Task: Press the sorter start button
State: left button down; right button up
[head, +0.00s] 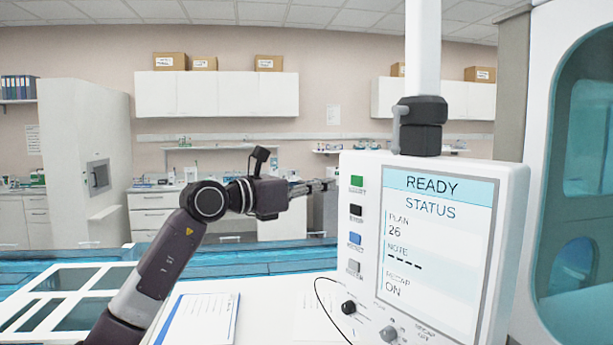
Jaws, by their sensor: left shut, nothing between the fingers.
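The sorter's control panel (365,230) is a white box at the right with a screen (437,235) reading READY, STATUS, PLAN 26 and RECAP ON. Down its left side is a column of buttons: a green button (357,181) at the top, a black one (356,210), a blue one (355,239) and a grey one (354,266). The green button's small label is too blurred to read surely. My left gripper (328,185) is shut and empty, pointing right, with its tips just left of the panel at about the green button's height. Contact cannot be told. My right gripper is out of view.
Knobs (348,307) and a dark cable sit at the panel's lower edge. A clipboard with paper (200,318) lies on the white table, and a white rack (62,290) stands at the left. A large white machine (540,150) stands behind the panel at right.

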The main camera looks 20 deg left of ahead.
aim_at(355, 180)
pick_arm(q)
jog(key=p+x, duration=0.3)
jog(key=x, duration=0.3)
jog(key=shift+w, duration=0.1)
jog(key=shift+d, duration=0.1)
